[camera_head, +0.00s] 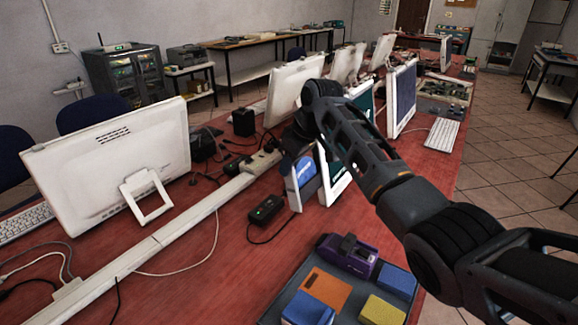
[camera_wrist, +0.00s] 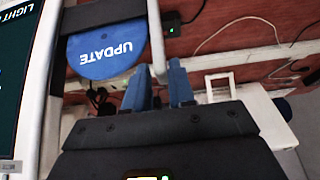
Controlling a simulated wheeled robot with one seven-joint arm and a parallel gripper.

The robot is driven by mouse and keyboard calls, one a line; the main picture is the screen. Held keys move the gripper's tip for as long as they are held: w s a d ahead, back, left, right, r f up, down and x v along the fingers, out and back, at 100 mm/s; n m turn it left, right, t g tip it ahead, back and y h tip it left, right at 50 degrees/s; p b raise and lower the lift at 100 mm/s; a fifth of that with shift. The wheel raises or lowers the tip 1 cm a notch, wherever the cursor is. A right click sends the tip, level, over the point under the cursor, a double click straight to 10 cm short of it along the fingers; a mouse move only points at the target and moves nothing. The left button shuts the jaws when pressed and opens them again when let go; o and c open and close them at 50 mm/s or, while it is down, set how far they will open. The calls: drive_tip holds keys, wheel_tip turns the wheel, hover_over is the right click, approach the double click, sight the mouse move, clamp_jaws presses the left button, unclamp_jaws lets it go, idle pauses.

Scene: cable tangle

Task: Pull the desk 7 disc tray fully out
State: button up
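The disc tray (camera_head: 304,192) sticks out from the left side of a white-framed monitor (camera_head: 334,172) in the middle of the desk. In the wrist view the tray's white front edge (camera_wrist: 155,35) shows, with a blue disc (camera_wrist: 106,56) marked UPDATE lying in the tray. My gripper (camera_wrist: 160,76) has its two blue fingers apart. The lower end of the white front edge shows between the fingertips; I cannot tell whether they touch it. In the head view my gripper (camera_head: 290,152) is mostly hidden behind my wrist. No desk number is readable.
The red desk (camera_head: 205,285) carries a white cable trunking (camera_head: 160,240), a black adapter (camera_head: 265,210) and loose cables. A large white monitor (camera_head: 110,150) stands left. A tray of sponges (camera_head: 382,310) with a purple tool (camera_head: 347,256) lies in front. More monitors stand behind.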

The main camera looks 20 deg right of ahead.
drive_tip(key=v, duration=0.7)
drive_tip(key=shift+b, duration=0.35)
